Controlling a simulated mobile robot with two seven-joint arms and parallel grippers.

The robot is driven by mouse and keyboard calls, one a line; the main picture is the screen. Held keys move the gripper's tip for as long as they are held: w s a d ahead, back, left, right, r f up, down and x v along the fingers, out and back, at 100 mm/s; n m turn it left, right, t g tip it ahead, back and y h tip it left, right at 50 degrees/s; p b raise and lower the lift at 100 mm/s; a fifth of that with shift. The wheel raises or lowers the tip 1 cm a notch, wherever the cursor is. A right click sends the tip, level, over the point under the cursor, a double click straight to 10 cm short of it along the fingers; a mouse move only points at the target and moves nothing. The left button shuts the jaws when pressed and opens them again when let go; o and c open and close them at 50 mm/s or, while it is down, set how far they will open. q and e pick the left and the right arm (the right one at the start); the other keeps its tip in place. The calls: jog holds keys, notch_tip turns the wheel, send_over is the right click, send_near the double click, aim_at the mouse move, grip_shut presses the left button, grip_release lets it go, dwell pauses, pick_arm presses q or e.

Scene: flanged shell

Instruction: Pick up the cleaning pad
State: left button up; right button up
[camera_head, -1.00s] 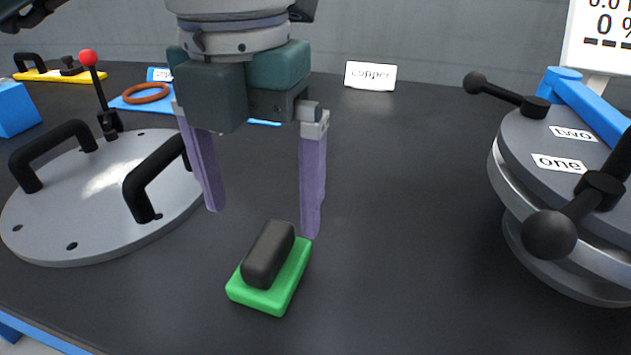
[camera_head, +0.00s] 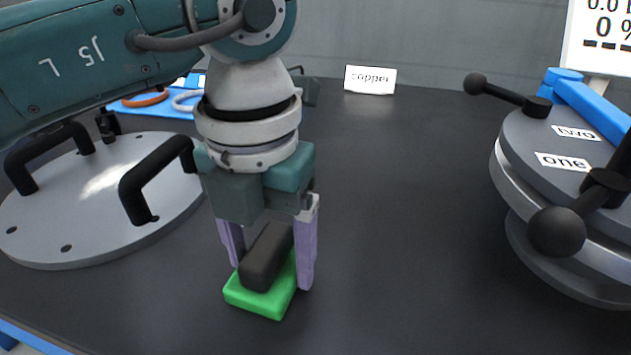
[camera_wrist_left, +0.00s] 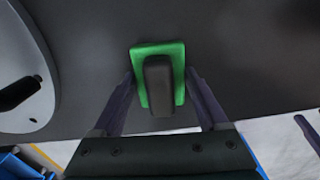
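The cleaning pad is a green block (camera_head: 262,300) with a black handle (camera_head: 266,258) on top, lying on the dark table. It also shows in the left wrist view, with its green base (camera_wrist_left: 143,62) and black handle (camera_wrist_left: 158,85). My left gripper (camera_head: 270,275) is low over the pad, its purple fingers on either side of the handle. In the left wrist view the fingers (camera_wrist_left: 163,90) stand apart, with gaps between them and the handle. It is open. My right gripper is not in the head view.
A grey round plate (camera_head: 100,205) with black handles lies to the left. A flanged shell (camera_head: 560,190) with black knobs and labels "one" and "two" stands to the right. A "copper" sign (camera_head: 370,80) and blue mat with rings (camera_head: 150,105) are behind. The table between is clear.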

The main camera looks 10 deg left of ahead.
aim_at(267, 242)
pick_arm(q)
jog(key=c, duration=1)
jog(key=shift+o, duration=0.2)
jog(key=shift+r, duration=0.15)
notch_tip(267, 242, up, 20)
jog(key=p, duration=0.4)
